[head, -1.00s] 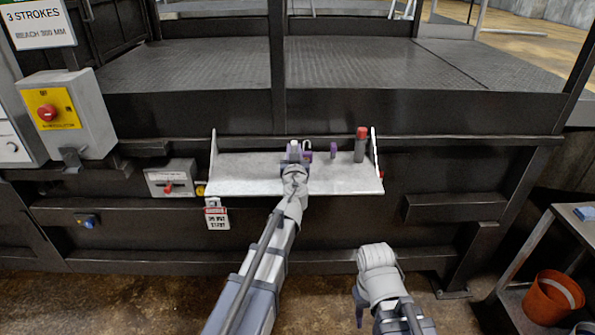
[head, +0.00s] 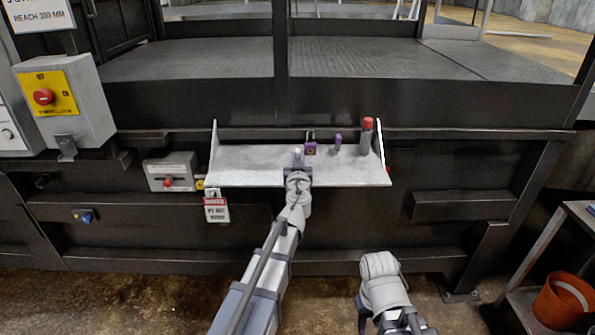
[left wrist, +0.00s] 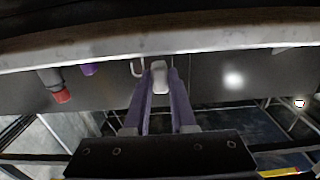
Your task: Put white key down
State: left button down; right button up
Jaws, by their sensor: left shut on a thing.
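My left gripper (head: 297,160) reaches over the pale shelf (head: 245,165) from the front. In the left wrist view its two purple fingers (left wrist: 160,95) are shut on a small rounded white thing, the white key (left wrist: 159,74). The key also shows as a pale spot at the fingertips in the head view (head: 297,151). I cannot tell whether the key touches the shelf.
A small purple object (head: 338,143) and a dark cylinder with a red cap (head: 366,138) stand on the shelf's right part. The shelf's left part is bare. A danger tag (head: 216,209) hangs below its left end. An orange bucket (head: 563,300) is at lower right.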

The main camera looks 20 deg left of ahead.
pick_arm(q)
jog(key=shift+f+b, duration=1.35)
jog(key=shift+f, duration=0.35)
jog(key=shift+f, duration=0.15)
jog(key=c, duration=0.7)
grip_release()
jog(key=shift+c, duration=0.2)
jog(key=shift+r, duration=0.2)
jog(key=v, duration=1.2)
